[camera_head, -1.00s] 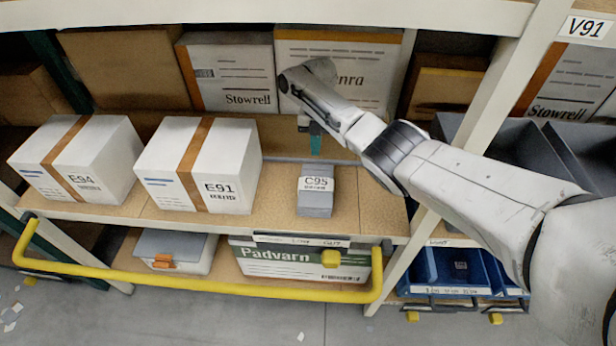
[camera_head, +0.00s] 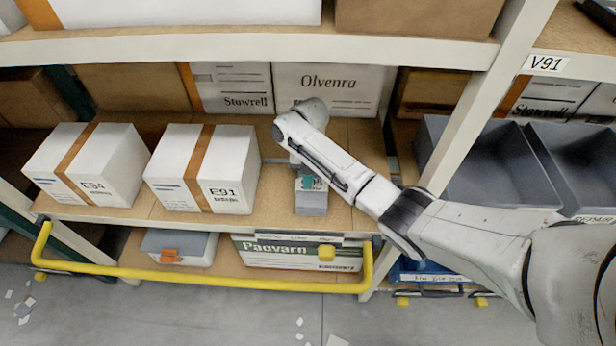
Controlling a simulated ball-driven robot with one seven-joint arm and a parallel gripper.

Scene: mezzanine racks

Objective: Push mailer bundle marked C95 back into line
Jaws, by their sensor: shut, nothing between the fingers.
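The grey mailer bundle C95 (camera_head: 311,204) sits on the middle shelf board, near its front edge and right of the white box E91 (camera_head: 232,178). Its label is mostly covered by my gripper, with only the end of the marking showing. My gripper (camera_head: 308,183) points down with its teal fingertips shut and empty, in front of the bundle's upper front in this view. I cannot tell whether the fingertips touch the bundle. The white box E94 (camera_head: 90,160) stands further left in the same row. The bundle's back is hidden by my arm.
A yellow rail (camera_head: 200,281) runs along the shelf's front, below the board. An upright post (camera_head: 478,105) stands right, with grey bins (camera_head: 470,165) beyond it. Large cartons, including Olvenra (camera_head: 335,85), stand behind. An upper shelf beam (camera_head: 250,52) crosses above my arm.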

